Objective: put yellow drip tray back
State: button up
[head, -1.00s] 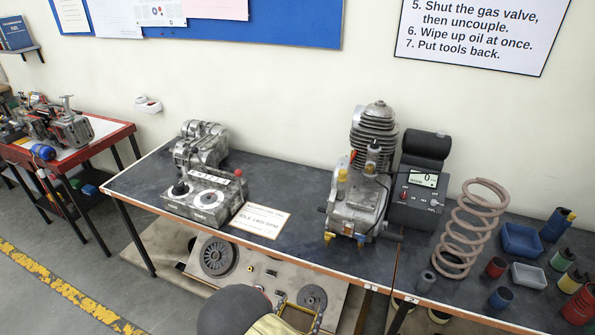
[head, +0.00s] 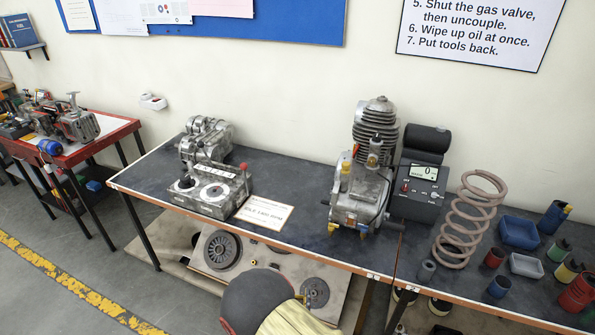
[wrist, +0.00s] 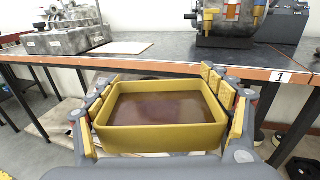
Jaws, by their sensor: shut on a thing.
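The yellow drip tray (wrist: 160,138) fills the middle of the wrist view, about level, with dark brown liquid or stain on its floor. My gripper (wrist: 160,105) is shut on it, with yellow-padded fingers along its left and right sides. The tray is in front of the bench and appears lower than the bench top (wrist: 150,63). In the head view, my dark rounded arm link and a yellow part show at the bottom edge, and I cannot make out the tray or the fingers there.
The bench carries an engine (head: 362,195), a grey control box (head: 208,190), a white card (head: 265,212), a gauge unit (head: 420,185) and a coil spring (head: 465,220). Below it is a low board with round parts (head: 222,250). Bench legs stand near the tray.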

jog(key=w+d+r+m+h, duration=0.1)
jog(key=w+d+r, duration=0.3)
jog(key=d+r, duration=0.5)
jog(key=w+d+r+m+h, duration=0.1)
jog(key=w+d+r, duration=0.4)
jog(key=d+r, duration=0.5)
jog(key=d+h, duration=0.1)
jog(key=d, duration=0.2)
jog(key=shift+g, duration=0.4)
